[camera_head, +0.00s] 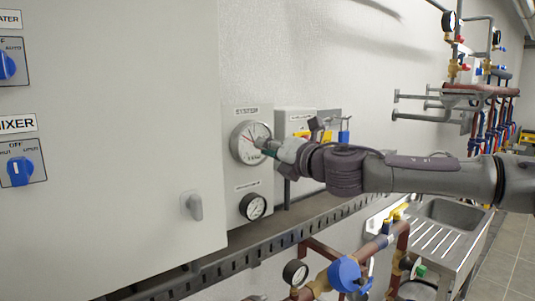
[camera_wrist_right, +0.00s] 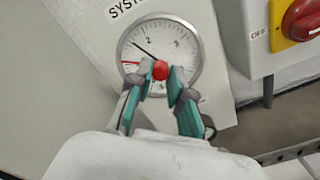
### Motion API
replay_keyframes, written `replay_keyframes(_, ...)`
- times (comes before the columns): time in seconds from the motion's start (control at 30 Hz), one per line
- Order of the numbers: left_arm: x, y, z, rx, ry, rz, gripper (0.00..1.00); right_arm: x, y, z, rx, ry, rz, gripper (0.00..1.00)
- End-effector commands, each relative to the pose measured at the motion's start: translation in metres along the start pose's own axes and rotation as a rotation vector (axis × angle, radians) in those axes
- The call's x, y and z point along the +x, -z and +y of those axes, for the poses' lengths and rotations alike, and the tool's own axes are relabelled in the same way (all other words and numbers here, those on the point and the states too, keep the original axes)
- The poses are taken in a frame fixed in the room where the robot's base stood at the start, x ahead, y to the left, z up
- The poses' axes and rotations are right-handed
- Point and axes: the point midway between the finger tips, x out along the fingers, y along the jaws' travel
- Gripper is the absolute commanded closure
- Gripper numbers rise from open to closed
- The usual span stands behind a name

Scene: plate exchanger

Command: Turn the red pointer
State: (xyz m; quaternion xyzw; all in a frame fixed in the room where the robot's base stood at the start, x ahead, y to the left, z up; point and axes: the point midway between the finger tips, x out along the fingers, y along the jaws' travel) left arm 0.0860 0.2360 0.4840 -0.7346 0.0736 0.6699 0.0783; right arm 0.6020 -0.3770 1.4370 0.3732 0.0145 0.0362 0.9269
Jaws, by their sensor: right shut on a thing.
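A round white-faced gauge (camera_head: 243,143) is mounted on a grey panel; it also shows in the right wrist view (camera_wrist_right: 190,48). A red knob (camera_wrist_right: 160,70) sits at the middle of its face. The red pointer (camera_wrist_right: 130,63) points left on the dial, below a thin black needle (camera_wrist_right: 144,48) that points up and left. My right gripper (camera_head: 268,147) reaches the gauge from the right. In the wrist view its teal fingers (camera_wrist_right: 161,74) are shut on the red knob, one on each side. The fingers hide the lower dial. My left gripper is not in view.
A box with a red and yellow switch (camera_wrist_right: 300,20) stands close on the right. A slotted rail (camera_head: 260,246) runs beneath. Pipes with a blue-handled valve (camera_head: 345,274) and a sink (camera_head: 440,225) are lower right.

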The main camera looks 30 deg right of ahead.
Motion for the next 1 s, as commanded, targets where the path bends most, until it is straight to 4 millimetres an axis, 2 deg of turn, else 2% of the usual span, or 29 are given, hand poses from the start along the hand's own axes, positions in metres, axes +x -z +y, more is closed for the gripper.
replay_keyframes(0.2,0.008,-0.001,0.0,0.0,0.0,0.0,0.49,0.0,0.001,-0.001,0.199,0.0,0.0,1.0)
replay_keyframes(0.5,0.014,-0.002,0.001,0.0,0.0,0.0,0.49,0.0,0.001,-0.001,0.408,0.0,0.0,1.0)
replay_keyframes(1.0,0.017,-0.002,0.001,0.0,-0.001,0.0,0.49,0.0,0.0,0.0,0.532,0.001,0.0,1.0)
